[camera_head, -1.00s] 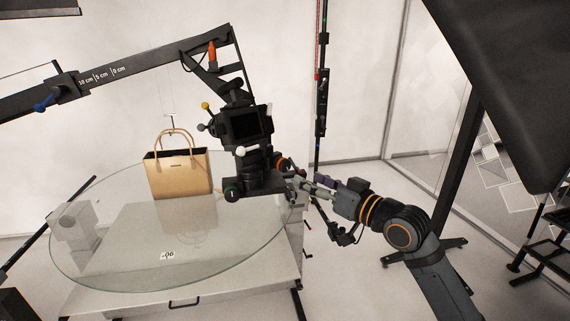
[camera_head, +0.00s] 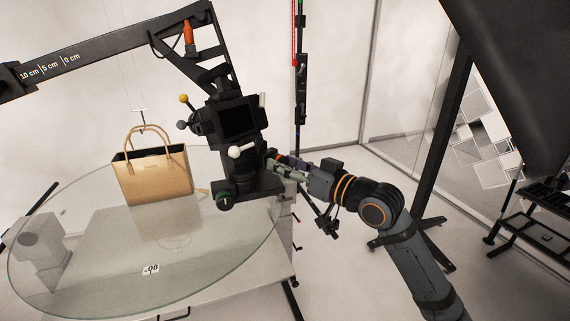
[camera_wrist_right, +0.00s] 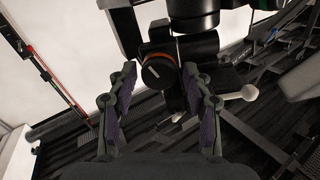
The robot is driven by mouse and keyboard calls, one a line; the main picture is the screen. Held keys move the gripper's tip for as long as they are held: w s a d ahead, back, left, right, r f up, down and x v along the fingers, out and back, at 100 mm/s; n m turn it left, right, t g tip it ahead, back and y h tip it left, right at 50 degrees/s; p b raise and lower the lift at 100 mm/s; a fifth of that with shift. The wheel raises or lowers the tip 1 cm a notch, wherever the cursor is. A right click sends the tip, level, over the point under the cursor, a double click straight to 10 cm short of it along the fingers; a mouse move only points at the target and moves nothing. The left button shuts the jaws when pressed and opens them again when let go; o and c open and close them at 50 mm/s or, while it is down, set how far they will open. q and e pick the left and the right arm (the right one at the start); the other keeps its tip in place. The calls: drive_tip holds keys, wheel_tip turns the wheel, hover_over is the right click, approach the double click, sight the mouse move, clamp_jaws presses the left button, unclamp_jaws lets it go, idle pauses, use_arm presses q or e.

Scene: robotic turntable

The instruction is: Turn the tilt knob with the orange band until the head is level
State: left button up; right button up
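The tilt knob (camera_wrist_right: 158,72) with the orange band shows in the right wrist view, dark with a pale line on its face. My right gripper (camera_wrist_right: 159,68) is open, with its purple-padded fingertips on either side of the knob. A narrow gap seems to show on both sides; contact cannot be made out. In the head view my right gripper (camera_head: 276,161) is at the right side of the head, and the knob is mostly hidden there. The black head with the camera (camera_head: 238,122) leans in the picture; its level is hard to judge. My left gripper is not in view.
A green-banded knob (camera_head: 223,200), a yellow ball handle (camera_head: 183,98) and a white ball handle (camera_head: 235,152) stick out near the head. A tan handbag (camera_head: 155,182) stands on the glass turntable (camera_head: 90,240). A black stand (camera_head: 300,90) rises behind my right gripper.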

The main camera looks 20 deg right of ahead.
drive_tip(key=shift+c, duration=1.2)
drive_tip(key=shift+w+a+f, duration=0.1)
drive_tip(key=shift+w, duration=0.1)
drive_tip(key=shift+c, duration=2.4)
drive_tip(key=shift+f+n+b, duration=0.1)
drive_tip(key=shift+n+b, duration=0.2)
drive_tip(key=shift+c, duration=0.7)
drive_tip(key=shift+n, duration=0.4)
drive_tip(key=o, duration=0.9)
drive_tip(key=shift+c, duration=0.2)
drive_tip(key=o, duration=0.3)
drive_tip(key=shift+w+a, duration=0.1)
drive_tip(key=shift+w, duration=0.1)
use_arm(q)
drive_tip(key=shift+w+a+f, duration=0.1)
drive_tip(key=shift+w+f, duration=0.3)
use_arm(e)
wheel_tip(320, 180, up, 10)
drive_tip(key=shift+r, duration=0.1)
